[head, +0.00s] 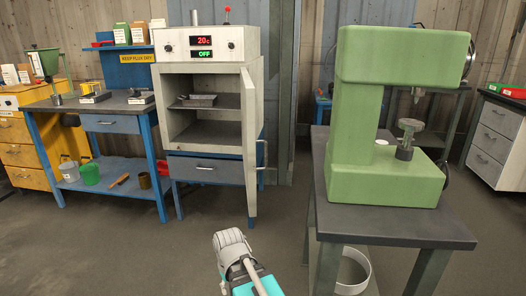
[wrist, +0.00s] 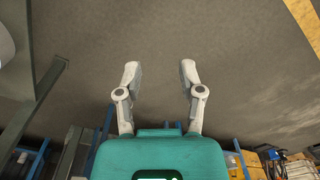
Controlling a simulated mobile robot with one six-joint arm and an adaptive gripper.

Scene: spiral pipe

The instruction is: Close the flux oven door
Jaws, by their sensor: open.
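The flux oven (head: 177,77) is a pale grey cabinet with a display reading 20c and OFF. Its door (head: 249,142) stands wide open, hinged at the right side and swung out toward me, seen nearly edge-on. A handle (head: 263,154) shows on the door's right face. A metal tray (head: 198,100) sits on the shelf inside. My arm shows at the bottom centre of the head view, in front of the door and apart from it; the fingertips are hidden there. In the wrist view my gripper (wrist: 159,75) is open and empty, with bare floor beyond it.
A green press (head: 360,120) stands on a dark table (head: 400,226) at the right, with a white bin (head: 355,272) beneath. A blue workbench (head: 100,107) is left of the oven, and yellow drawers (head: 14,135) are at far left. Floor before the oven is clear.

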